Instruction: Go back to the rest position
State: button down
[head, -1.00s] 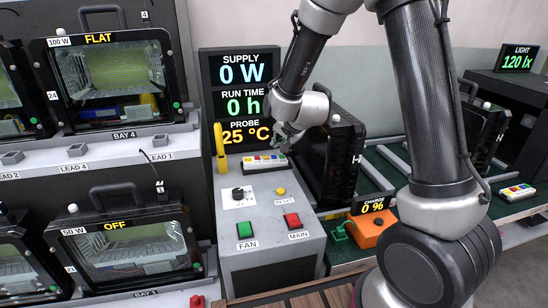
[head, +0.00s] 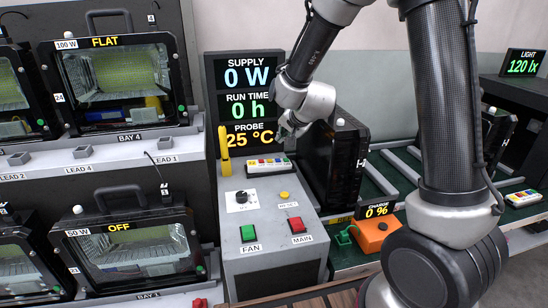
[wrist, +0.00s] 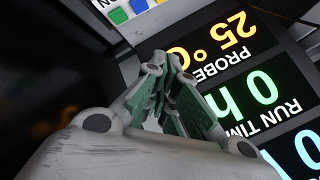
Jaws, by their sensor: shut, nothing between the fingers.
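My gripper (head: 284,130) is shut and empty. In the head view it hangs in the air in front of the display panel's lower right part, above the grey control box. In the wrist view my gripper (wrist: 165,75) shows its fingers together, with the display panel (wrist: 235,70) upside down behind them. My arm reaches in from the upper right of the head view. The fingertips are small and partly hidden by the wrist in the head view.
The grey control box (head: 268,268) carries a knob, buttons and a remote with coloured keys (head: 269,167). A black housing (head: 335,165) stands close to the gripper's right. An orange charger (head: 372,232) sits by my arm. Floodlights in bays (head: 118,85) fill the left.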

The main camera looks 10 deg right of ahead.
jog(key=s+f+n+g, duration=0.2)
jog(key=s, duration=0.1)
jog(key=s+f+g, duration=0.1)
jog(key=s+f, duration=0.1)
jog(key=shift+s+a+n, duration=0.2)
jog(key=shift+a+n, duration=0.2)
jog(key=s+n, duration=0.1)
jog(key=s, duration=0.1)
jog(key=s+d+n+g, duration=0.1)
jog(key=s, duration=0.1)
jog(key=s+r+g, duration=0.1)
jog(key=s, duration=0.2)
jog(key=shift+d+n+y, duration=0.15)
jog(key=shift+n+y, duration=0.15)
jog(key=shift+n, duration=0.1)
jog(key=s+d+r+n+h, duration=0.1)
jog(key=s+d+r, duration=0.6)
jog(key=s, duration=0.4)
jog(key=s+d+r+n+h, duration=0.1)
jog(key=s+d+r, duration=0.6)
jog(key=s, duration=0.5)
notch_tip(320, 180, up, 2)
jog(key=shift+r+n, duration=0.1)
jog(key=shift+n, duration=0.2)
jog(key=shift+w, duration=0.1)
